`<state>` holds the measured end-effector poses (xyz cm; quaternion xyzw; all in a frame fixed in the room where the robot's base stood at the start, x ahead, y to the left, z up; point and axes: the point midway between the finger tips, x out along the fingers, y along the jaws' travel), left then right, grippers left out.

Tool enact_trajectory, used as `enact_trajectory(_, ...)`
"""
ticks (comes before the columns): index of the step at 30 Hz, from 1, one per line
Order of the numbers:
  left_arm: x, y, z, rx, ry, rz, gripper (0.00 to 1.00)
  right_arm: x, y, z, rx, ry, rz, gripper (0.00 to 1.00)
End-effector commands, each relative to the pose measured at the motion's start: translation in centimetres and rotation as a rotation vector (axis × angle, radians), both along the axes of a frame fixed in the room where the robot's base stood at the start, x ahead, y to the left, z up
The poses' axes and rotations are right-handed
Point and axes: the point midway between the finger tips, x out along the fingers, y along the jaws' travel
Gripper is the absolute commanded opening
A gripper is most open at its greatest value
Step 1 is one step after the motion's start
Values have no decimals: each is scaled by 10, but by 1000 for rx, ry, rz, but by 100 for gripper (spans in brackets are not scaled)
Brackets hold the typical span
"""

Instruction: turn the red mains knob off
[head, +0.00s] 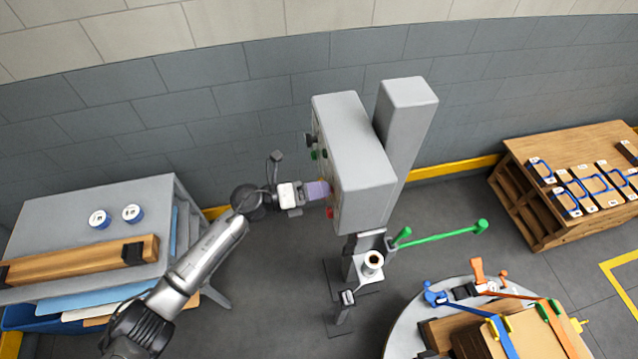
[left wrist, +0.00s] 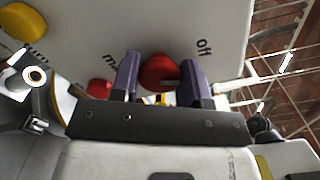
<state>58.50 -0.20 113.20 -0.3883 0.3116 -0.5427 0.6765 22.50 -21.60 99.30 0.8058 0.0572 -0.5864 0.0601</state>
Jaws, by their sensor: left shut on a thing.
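The grey control box (head: 352,155) stands on a post, its panel facing left in the head view. My left gripper (head: 326,190) reaches this panel from the left, its purple fingers at the panel face. In the left wrist view, the red knob (left wrist: 159,71) sits between the two purple fingers of my left gripper (left wrist: 160,80), which is shut on it. The word "off" is printed on the panel right of the knob, and a partly covered word starting with "m" is to its left. The knob's pointer is hidden, so its setting cannot be told. My right gripper is out of view.
A second red part (left wrist: 99,88) and a yellow button (left wrist: 24,20) are on the panel nearby. A grey table (head: 60,218) stands at left, a round table (head: 400,335) at lower right, and a wooden bench (head: 535,150) at right. Green-tipped arms (head: 440,236) stick out below the box.

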Motion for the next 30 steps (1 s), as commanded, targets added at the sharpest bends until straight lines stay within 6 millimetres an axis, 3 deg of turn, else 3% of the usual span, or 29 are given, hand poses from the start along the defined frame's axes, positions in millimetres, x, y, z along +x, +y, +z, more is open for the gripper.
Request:
enact_trajectory(3, 1, 0, 4, -20, 90, 1, 18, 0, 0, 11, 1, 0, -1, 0)
enact_trajectory(15, 1, 0, 1, -66, 291, 2, 18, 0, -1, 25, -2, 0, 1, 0)
enact_trajectory(30, 1, 0, -1, -76, 342, 1, 18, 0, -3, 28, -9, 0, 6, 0)
